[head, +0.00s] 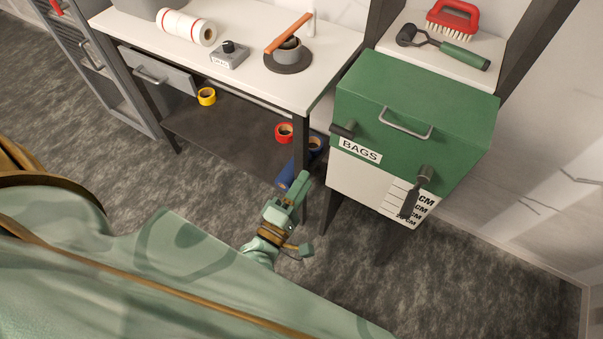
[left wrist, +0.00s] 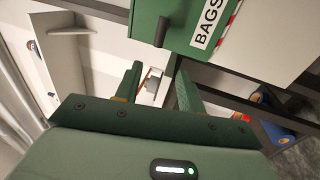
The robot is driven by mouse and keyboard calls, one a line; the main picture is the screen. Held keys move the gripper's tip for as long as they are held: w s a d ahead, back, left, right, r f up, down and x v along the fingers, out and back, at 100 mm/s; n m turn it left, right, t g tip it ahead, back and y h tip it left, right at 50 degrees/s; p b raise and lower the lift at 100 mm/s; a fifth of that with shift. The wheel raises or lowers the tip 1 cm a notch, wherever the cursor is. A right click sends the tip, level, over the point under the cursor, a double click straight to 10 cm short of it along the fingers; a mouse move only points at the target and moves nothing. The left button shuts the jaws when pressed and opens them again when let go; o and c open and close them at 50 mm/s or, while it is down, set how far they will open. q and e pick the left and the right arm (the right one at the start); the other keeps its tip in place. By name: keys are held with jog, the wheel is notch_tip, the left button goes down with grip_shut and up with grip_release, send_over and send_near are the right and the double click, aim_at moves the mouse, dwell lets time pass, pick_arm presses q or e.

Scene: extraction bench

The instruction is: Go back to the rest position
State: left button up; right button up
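My left gripper (head: 303,215) hangs low in front of the bench, left of the green BAGS machine. In the left wrist view its two green fingers (left wrist: 155,90) stand apart with nothing between them, so it is open and empty. It appears apart from the bench and the machine. My right gripper is not in view in either picture.
The green machine (head: 420,100) has a handle and dark knobs on its front. The white bench (head: 250,75) bears a paper roll (head: 186,27), a small grey box (head: 230,54) and a dark round pad. Tape rolls (head: 284,133) lie on the lower shelf. Carpet in front is clear.

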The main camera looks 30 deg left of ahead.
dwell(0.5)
pick_arm(q)
jog(key=s+f+m+g+h, duration=0.1)
jog(key=s+f+m+g, duration=0.4)
jog(key=f+m, duration=0.45)
jog(key=s+f+m+g+h, duration=0.2)
jog(key=s+f+m+g, duration=0.4)
jog(key=f, duration=0.7)
jog(key=s+a+f+m+g+y, duration=0.1)
jog(key=s+a+f+m+g, duration=0.1)
jog(key=s, duration=0.6)
jog(key=s+a+f+m+g+y, duration=0.1)
jog(key=s+a+f+m+g, duration=0.1)
jog(key=s+f, duration=0.5)
jog(key=s+a+f+m+g+y, duration=0.1)
jog(key=s+a+f+m+g, duration=0.1)
jog(key=s, duration=0.7)
notch_tip(320, 180, down, 3)
jog(key=a+g, duration=0.1)
jog(key=g, duration=0.1)
jog(key=shift+s+f+g+y, duration=0.15)
jog(key=shift+s+g+y, duration=0.15)
jog(key=shift+y, duration=0.1)
jog(key=shift+w, duration=0.1)
